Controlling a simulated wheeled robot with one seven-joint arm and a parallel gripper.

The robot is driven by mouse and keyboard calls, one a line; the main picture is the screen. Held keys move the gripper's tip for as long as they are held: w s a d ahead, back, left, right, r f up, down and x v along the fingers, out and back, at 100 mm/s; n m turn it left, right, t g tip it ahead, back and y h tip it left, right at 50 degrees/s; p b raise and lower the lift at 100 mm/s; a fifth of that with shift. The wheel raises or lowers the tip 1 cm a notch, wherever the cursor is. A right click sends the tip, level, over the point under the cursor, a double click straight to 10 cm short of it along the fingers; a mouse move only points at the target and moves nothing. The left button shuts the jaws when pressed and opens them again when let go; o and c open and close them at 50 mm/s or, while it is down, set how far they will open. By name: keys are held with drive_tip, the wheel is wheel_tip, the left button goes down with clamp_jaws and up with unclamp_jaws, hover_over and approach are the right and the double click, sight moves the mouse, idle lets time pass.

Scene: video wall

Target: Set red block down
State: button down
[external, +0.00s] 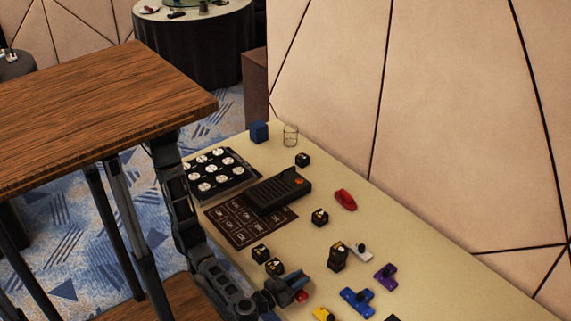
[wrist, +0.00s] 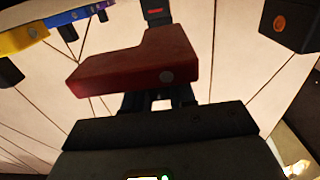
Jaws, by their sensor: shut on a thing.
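The red block (wrist: 140,66) is between the fingers of my gripper (wrist: 160,104) in the wrist view. It is a chunky angular piece with a round grey dot on its end. In the external view my gripper (external: 288,291) is low at the near part of the table (external: 420,275), and only a small part of the red block (external: 301,296) shows beside the fingers. I cannot tell whether the block touches the tabletop.
Blue (external: 357,299), purple (external: 385,276) and yellow (external: 323,314) blocks lie to the right of my gripper. Dark cubes (external: 274,266) are close behind it, and a taller dark stack (external: 338,257) stands beyond. A red object (external: 345,200) lies farther back.

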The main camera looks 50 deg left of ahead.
drive_tip(key=shift+f, duration=1.7)
drive_tip(key=shift+f+b, duration=0.1)
drive_tip(key=shift+b, duration=0.25)
drive_tip(key=c, duration=0.9)
unclamp_jaws()
drive_tip(key=shift+p, duration=0.45)
drive_tip(key=s, duration=0.2)
drive_tip(key=s+b, duration=0.1)
drive_tip(key=s, duration=0.1)
drive_tip(key=s+d+b, duration=0.1)
drive_tip(key=s, duration=0.1)
drive_tip(key=shift+s+f, duration=0.15)
drive_tip(key=shift+f, duration=0.1)
drive_tip(key=shift+s+a+r, duration=0.1)
drive_tip(key=shift+s, duration=0.7)
